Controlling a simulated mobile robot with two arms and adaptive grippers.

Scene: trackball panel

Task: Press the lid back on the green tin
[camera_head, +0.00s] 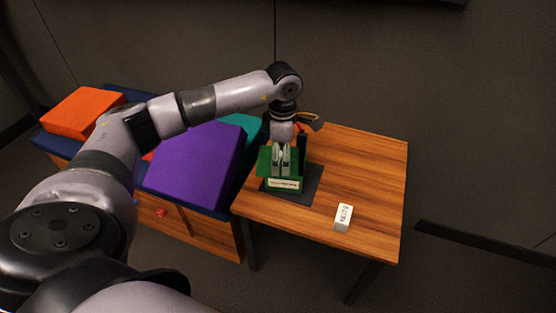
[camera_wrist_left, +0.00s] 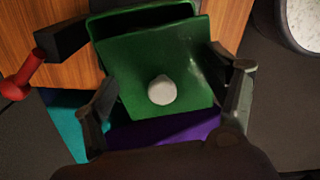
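The green tin (camera_head: 283,184), with a pale label on its front, stands on a dark mat on the wooden table. Its green lid (camera_wrist_left: 140,60) has a round pale knob (camera_wrist_left: 162,90) and lies tilted and skewed against the tin (camera_wrist_left: 145,14) in the left wrist view; whether any edge is seated is hidden. My left gripper (camera_head: 282,162) is low over the tin. In the left wrist view its fingers (camera_wrist_left: 170,80) are spread wide, one on each side of the lid, with the knob free between them. Whether the fingertips touch the lid's edges is unclear. My right gripper is not in view.
A small white lettered block (camera_head: 343,216) lies near the table's front. The table's right side (camera_head: 375,170) is clear. A dark and red object (camera_wrist_left: 45,55) is beside the tin. A low bench with purple (camera_head: 195,160), orange (camera_head: 80,112) and teal blocks adjoins the table's left.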

